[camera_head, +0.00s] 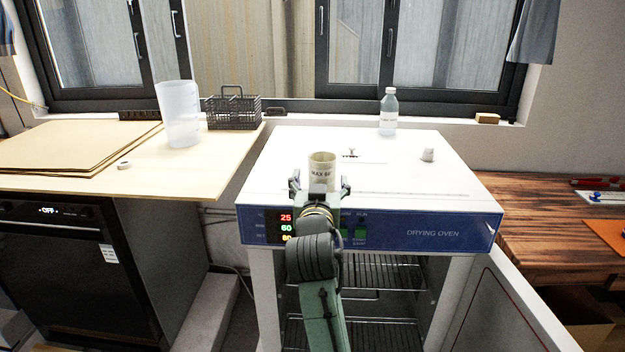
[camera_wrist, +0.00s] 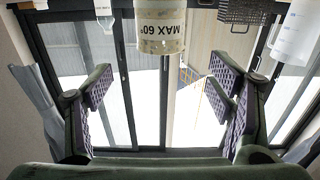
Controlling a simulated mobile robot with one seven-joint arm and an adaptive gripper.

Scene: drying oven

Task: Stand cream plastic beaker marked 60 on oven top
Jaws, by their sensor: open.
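The cream plastic beaker (camera_head: 321,168), marked MAX 60, appears upright over the front part of the white oven top (camera_head: 400,190). Its lower part is hidden behind my gripper (camera_head: 319,187) in the head view, so its base contact cannot be seen. In the upside-down wrist view the beaker (camera_wrist: 161,28) is at the top centre, its base cut off by the edge. My gripper (camera_wrist: 159,88) is open. Its two purple-padded fingers stand wide apart with nothing visibly held between them.
A clear bottle (camera_head: 389,112) stands at the oven top's back edge and a white knob (camera_head: 428,154) at its right. A small fitting (camera_head: 352,152) sits behind the beaker. A translucent jug (camera_head: 179,112) and black wire basket (camera_head: 233,112) stand on the left counter.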

